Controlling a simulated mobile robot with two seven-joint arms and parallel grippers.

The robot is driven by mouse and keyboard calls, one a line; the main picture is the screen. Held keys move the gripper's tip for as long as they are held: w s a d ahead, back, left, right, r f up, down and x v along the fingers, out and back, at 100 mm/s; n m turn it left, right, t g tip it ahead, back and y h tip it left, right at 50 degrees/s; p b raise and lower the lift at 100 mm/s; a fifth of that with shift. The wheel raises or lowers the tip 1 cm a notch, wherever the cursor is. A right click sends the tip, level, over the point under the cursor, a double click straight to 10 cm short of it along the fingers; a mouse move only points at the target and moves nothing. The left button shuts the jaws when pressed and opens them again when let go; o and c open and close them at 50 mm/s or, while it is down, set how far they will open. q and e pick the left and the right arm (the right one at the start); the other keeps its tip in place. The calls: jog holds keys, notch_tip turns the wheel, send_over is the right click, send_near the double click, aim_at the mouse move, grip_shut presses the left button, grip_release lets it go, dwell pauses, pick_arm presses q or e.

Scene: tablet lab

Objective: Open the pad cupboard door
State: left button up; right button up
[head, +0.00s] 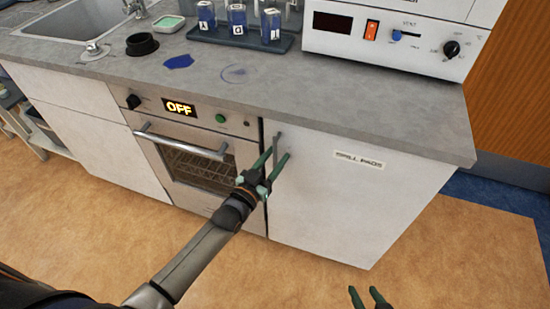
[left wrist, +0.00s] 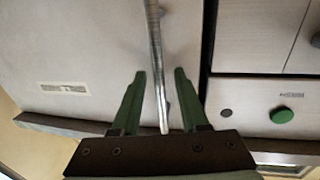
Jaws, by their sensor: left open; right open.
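The pad cupboard door (head: 330,205) is white, has a label reading SPILL PADS (head: 359,160), and looks shut. Its thin metal bar handle (head: 277,142) stands upright near the door's left edge. My left gripper (head: 278,156) is open at the handle. In the left wrist view the handle bar (left wrist: 154,50) runs between the two green fingers of my left gripper (left wrist: 160,72); I cannot tell whether either finger touches it. The door (left wrist: 75,45) and its label (left wrist: 63,87) also show there. My right gripper (head: 364,290) is open and empty, low over the floor.
An oven (head: 190,150) with a bar handle and an OFF display stands left of the cupboard. The grey worktop (head: 330,105) juts above, carrying a blue tray (head: 240,38) and a white instrument (head: 390,35). The floor (head: 460,250) before and right of the cupboard is clear.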

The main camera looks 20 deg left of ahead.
pick_arm(q)
grip_shut()
dwell(0.3)
dwell(1.2)
